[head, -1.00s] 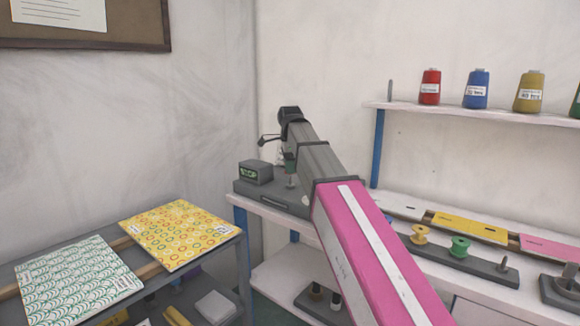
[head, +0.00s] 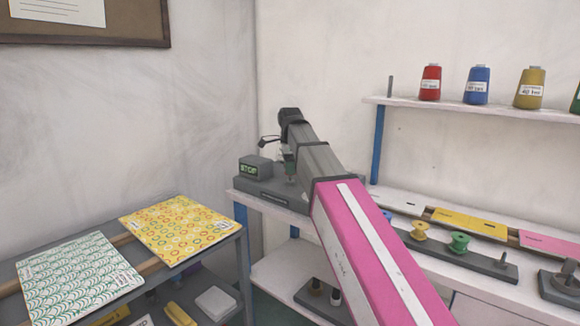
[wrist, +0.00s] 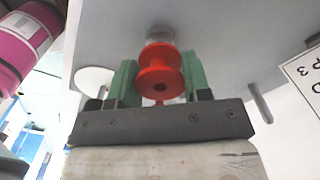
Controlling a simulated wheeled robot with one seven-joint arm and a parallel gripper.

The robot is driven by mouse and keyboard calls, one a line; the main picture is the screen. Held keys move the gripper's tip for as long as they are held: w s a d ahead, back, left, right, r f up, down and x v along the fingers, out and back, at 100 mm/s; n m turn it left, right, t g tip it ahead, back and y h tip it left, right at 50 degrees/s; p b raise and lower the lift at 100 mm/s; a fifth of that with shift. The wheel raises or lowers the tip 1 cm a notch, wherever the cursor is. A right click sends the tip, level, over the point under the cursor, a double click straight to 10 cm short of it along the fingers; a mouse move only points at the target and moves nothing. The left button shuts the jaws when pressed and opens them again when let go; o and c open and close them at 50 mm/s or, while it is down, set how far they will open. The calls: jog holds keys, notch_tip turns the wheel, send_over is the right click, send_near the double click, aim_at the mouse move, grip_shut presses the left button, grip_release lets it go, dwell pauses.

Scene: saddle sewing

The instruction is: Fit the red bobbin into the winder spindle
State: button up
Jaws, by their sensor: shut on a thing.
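The red bobbin (wrist: 158,75) is between the green fingers of my gripper (wrist: 157,85) in the wrist view. The gripper is shut on it. A short grey round part (wrist: 160,35) shows just beyond the bobbin, in line with it; whether it touches the bobbin cannot be told. The grey winder (head: 270,193) stands at the left end of the white bench, with a box (head: 255,168) reading STOP. In the head view my gripper (head: 290,168) is over the winder; the bobbin is too small to make out there.
A yellow spool (head: 420,231) and a green spool (head: 459,242) stand on a grey rack to the right. Thread cones, including a red one (head: 430,83), stand on the upper shelf. In the wrist view a grey pin (wrist: 260,103) is right of my gripper.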

jog(key=shift+f, duration=1.45)
jog(key=o, duration=1.1)
jog(key=shift+r, duration=0.15)
notch_tip(320, 180, up, 9)
jog(key=shift+r, duration=0.8)
